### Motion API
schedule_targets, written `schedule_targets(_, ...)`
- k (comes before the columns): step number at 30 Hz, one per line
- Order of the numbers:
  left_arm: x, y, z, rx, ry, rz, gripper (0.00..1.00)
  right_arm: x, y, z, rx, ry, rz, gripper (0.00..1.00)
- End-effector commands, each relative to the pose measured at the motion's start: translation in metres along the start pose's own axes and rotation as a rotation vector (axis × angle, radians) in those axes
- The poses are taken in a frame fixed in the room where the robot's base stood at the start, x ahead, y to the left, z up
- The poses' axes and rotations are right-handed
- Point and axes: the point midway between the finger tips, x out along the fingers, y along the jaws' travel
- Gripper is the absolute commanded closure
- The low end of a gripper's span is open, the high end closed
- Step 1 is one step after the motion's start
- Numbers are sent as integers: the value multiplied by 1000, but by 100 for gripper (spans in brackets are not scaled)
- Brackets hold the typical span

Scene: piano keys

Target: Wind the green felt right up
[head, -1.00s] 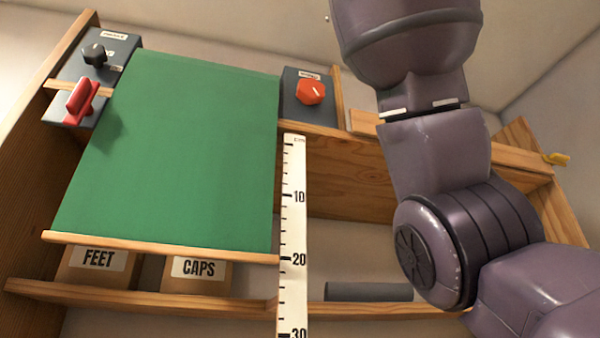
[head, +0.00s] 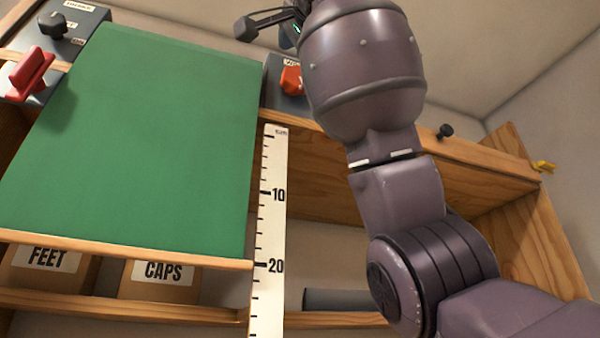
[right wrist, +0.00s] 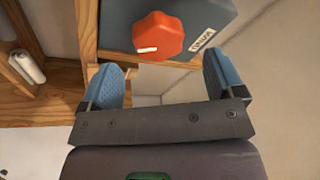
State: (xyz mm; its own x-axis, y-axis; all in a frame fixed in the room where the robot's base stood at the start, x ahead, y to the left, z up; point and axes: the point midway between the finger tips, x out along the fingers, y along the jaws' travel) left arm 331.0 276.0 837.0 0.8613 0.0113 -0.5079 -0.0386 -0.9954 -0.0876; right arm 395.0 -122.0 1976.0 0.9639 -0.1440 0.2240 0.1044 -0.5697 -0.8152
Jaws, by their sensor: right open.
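The green felt (head: 140,140) hangs down as a broad sheet, with a wooden bar along its lower edge (head: 120,249). A white ruler (head: 270,220) hangs beside its right edge, and the bar's end is near the 20 mark. A red-orange knob (head: 290,80) on a grey box stands right of the felt's top, partly behind my right arm. In the right wrist view the knob (right wrist: 158,36) has a white pointer line at its lower left. My right gripper (right wrist: 172,78) is open, its blue pads below the knob, apart from it. My left gripper is not in view.
A left grey box carries a black knob (head: 52,25) and a red handle (head: 30,72). Boxes labelled FEET (head: 45,265) and CAPS (head: 160,275) sit on the shelf below the felt. A dark grey roll (head: 340,299) lies right of the ruler. A black peg (head: 445,131) stands on the right ledge.

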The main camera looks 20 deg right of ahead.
Motion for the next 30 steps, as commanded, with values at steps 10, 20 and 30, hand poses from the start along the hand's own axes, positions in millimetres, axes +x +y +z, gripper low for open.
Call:
schedule_targets(10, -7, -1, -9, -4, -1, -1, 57, 38, 0, 0, 0, 0, 2, 12)
schedule_targets(20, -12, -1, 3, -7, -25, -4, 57, 41, 1, 0, 0, -1, 1, 12)
schedule_targets(30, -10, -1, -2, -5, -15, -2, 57, 41, 1, 0, 0, -1, 1, 61)
